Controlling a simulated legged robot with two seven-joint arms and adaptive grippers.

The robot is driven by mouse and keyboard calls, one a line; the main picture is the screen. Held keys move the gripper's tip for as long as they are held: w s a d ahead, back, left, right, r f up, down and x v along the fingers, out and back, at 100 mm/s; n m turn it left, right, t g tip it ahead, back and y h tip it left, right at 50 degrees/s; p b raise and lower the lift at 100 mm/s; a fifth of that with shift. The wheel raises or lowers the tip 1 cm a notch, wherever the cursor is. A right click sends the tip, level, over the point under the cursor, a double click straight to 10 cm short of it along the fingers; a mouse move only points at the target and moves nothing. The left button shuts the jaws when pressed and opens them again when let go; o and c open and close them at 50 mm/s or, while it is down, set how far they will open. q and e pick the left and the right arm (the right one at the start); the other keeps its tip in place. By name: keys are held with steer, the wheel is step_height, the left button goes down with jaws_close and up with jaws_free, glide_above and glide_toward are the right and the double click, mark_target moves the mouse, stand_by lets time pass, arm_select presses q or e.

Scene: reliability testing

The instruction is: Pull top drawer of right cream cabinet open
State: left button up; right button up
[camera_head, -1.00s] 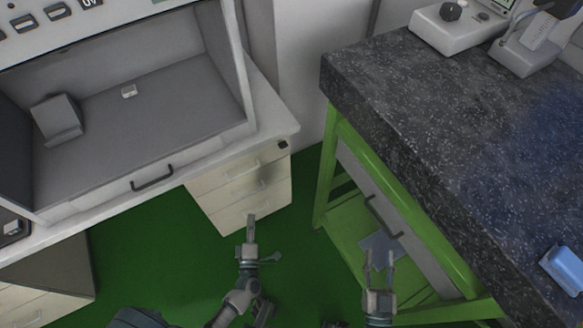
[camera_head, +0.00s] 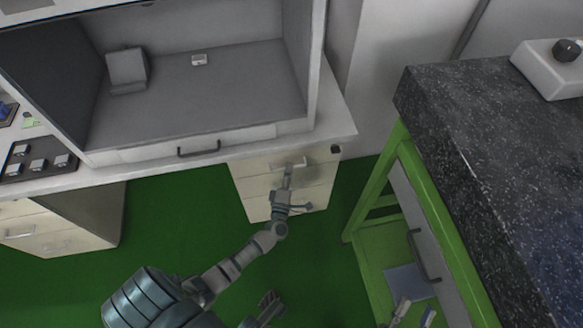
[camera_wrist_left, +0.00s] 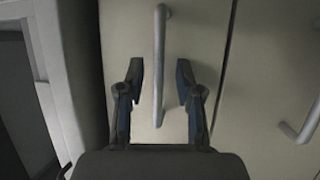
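The right cream cabinet (camera_head: 243,186) stands under the bench, its drawer fronts looking flush. Its top drawer's bar handle (camera_head: 298,162) also shows in the left wrist view (camera_wrist_left: 160,45). My left gripper (camera_head: 288,170) is at the top drawer. In the left wrist view its two fingers (camera_wrist_left: 160,85) are open, one on each side of the handle, with gaps visible on both sides. The handle's lower end lies between the fingers. My right gripper (camera_head: 415,308) is at the bottom edge of the head view, fingers apart and empty, partly out of frame.
A lower drawer's handle (camera_wrist_left: 300,125) is right of the gripper in the wrist view. A green-framed table (camera_head: 385,180) with a dark speckled top (camera_head: 470,130) stands at right. A grey hood (camera_head: 200,100) is above the cabinet. Another cream cabinet (camera_head: 30,228) is at left.

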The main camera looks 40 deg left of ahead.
arm_select(q)
steer(key=shift+w+a+r, duration=0.2)
steer(key=shift+w+a, duration=0.1)
steer(key=shift+w, duration=0.35)
steer(key=shift+d, duration=0.15)
steer(key=c, duration=0.7)
steer(key=shift+a, duration=0.25)
arm_select(e)
steer(key=shift+s+r, duration=0.15)
steer(key=shift+r, duration=0.05)
arm_select(q)
steer(key=shift+s+f, duration=0.1)
steer(key=shift+s, duration=0.05)
